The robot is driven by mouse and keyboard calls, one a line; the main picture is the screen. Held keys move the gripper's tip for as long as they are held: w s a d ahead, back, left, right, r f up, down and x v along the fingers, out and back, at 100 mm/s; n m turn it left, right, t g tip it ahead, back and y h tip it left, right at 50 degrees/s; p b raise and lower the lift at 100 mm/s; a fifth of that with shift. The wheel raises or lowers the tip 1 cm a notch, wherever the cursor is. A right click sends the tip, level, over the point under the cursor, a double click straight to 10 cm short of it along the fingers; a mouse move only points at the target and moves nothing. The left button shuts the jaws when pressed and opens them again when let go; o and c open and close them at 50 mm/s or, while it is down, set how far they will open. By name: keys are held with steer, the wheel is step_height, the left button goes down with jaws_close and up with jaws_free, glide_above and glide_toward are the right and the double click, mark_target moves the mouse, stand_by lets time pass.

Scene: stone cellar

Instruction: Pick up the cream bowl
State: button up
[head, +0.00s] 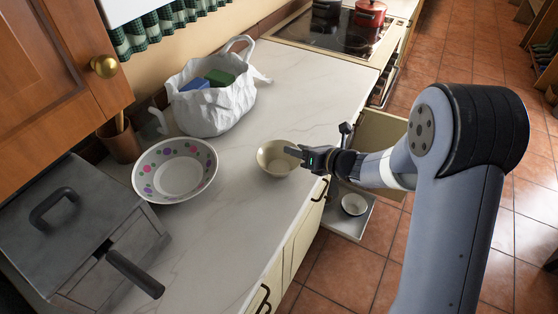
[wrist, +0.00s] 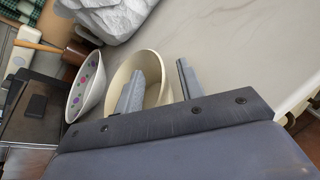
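The cream bowl (head: 271,160) stands upright on the pale marble counter, near its right edge. It also shows in the wrist view (wrist: 152,65). My gripper (head: 296,153) is at the right side of the bowl, with a finger reaching over its rim. In the wrist view my gripper (wrist: 160,69) has its two fingers apart. One finger shows against the bowl's inside and the other is to the right of its rim, with nothing clamped between them. I cannot tell whether either finger touches the bowl.
A dotted bowl (head: 178,172) and a white bag (head: 212,97) with blue and green items stand left of the cream bowl. A grey lidded box (head: 75,235) is at lower left. An open drawer (head: 347,223) holding a small white bowl (head: 354,204) juts out below the counter.

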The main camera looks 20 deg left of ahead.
steer(key=shift+c, duration=0.5)
jaws_close()
steer(key=shift+r, duration=0.1)
